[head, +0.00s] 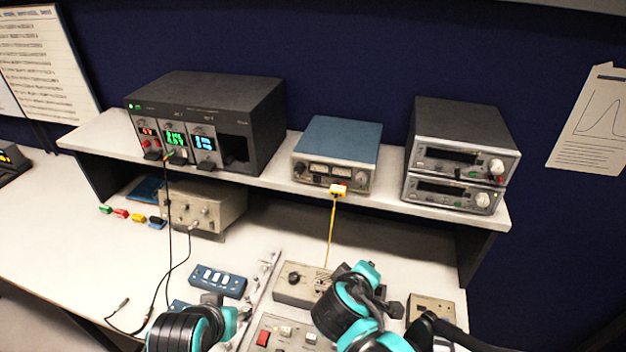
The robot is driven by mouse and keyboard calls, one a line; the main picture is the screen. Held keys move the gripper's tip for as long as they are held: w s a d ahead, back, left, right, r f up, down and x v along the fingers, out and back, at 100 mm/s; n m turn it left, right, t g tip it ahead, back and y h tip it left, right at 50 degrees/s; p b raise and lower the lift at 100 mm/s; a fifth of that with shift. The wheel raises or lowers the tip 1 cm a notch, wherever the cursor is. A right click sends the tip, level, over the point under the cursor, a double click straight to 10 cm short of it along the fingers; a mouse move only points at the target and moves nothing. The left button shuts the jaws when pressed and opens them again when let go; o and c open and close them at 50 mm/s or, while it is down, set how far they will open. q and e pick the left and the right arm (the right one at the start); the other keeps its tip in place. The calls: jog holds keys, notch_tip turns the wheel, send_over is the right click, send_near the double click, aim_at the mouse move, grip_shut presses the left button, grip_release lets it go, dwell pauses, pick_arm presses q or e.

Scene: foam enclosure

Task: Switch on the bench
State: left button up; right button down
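The bench (40,215) is white, with a raised shelf (270,180) of instruments. A grey control panel (296,338) with a red rocker switch (262,338) and pale switches lies at the front, partly hidden by my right arm. A blue strip (217,281) with several pale buttons lies behind my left arm. My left gripper (211,299) is low over the bench front, in front of the blue strip. My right gripper (386,304) is above the bench, right of a grey box with a black knob (293,279). Both grippers' fingers are too small and covered to read.
On the shelf, a black rack (262,105) has lit red, green and blue displays. A blue-topped meter unit (338,140) and two stacked instruments (462,160) with dark displays stand to its right. Cables hang to the bench. The left bench surface is mostly clear.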

aim_at(316, 183)
pick_arm(q)
notch_tip(316, 183, up, 4)
jog(key=p, duration=0.2)
jog(key=shift+f+p, duration=0.2)
jog(key=shift+p, duration=0.2)
pick_arm(e)
jog(key=w+a+r+n+t, duration=0.1)
jog(key=a+r+n+t, duration=0.2)
jog(key=a+r, duration=0.2)
jog(key=a+r+n+t, duration=0.3)
jog(key=a+r, duration=0.3)
jog(key=a, duration=0.5)
jog(key=shift+w+r, duration=0.3)
jog(key=shift+w, duration=0.05)
jog(key=shift+w, duration=0.1)
pick_arm(q)
notch_tip(316, 183, down, 2)
jog(key=shift+f+b, duration=0.1)
jog(key=shift+b, duration=0.95)
pick_arm(e)
jog(key=x, duration=1.4)
jog(key=shift+d+r, duration=0.1)
jog(key=shift+r, duration=0.15)
